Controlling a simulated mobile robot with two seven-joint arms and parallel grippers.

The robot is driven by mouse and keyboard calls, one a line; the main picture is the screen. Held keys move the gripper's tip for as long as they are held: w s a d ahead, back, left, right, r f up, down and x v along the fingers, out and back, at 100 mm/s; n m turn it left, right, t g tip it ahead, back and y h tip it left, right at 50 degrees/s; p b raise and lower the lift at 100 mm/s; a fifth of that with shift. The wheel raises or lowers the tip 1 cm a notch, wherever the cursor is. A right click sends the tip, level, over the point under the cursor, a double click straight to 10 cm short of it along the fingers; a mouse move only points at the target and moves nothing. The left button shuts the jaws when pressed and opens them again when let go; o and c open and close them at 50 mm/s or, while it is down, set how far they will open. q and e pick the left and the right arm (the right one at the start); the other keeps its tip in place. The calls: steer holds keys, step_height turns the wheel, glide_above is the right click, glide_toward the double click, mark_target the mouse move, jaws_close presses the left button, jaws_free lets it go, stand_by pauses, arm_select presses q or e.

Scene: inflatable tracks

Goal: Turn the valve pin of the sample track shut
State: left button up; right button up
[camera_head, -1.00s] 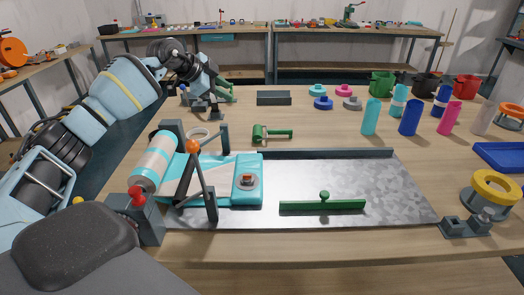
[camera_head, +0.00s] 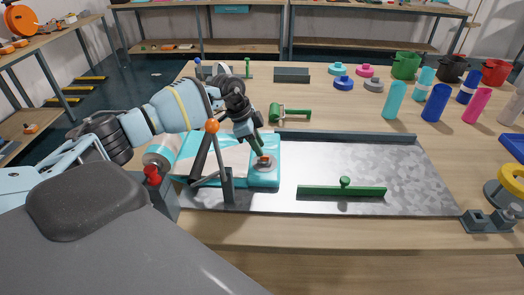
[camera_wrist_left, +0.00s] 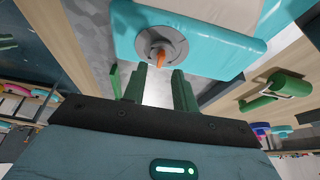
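The sample track (camera_head: 272,178) is a turquoise and white inflatable lying on the left of the metal plate. Its grey round valve (camera_head: 258,168) has a small orange pin (camera_head: 264,159), which also shows in the left wrist view (camera_wrist_left: 160,58). My left gripper (camera_head: 259,151) is over the valve, its green fingers pointing down at the pin. In the left wrist view its fingers (camera_wrist_left: 160,74) are apart, with the pin just beyond the tips, roughly in line with the gap. Whether they touch the pin I cannot tell. My right gripper is not in view.
An upright lever with an orange knob (camera_head: 212,126) stands in front of my left arm. A green bar (camera_head: 342,191) lies on the metal plate (camera_head: 420,190). A green roller (camera_head: 290,113) lies behind it. Bottles and cups stand at the back right.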

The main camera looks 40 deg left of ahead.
mark_target(265, 158)
arm_select(q)
steer(key=shift+x, duration=1.55)
jaws_close()
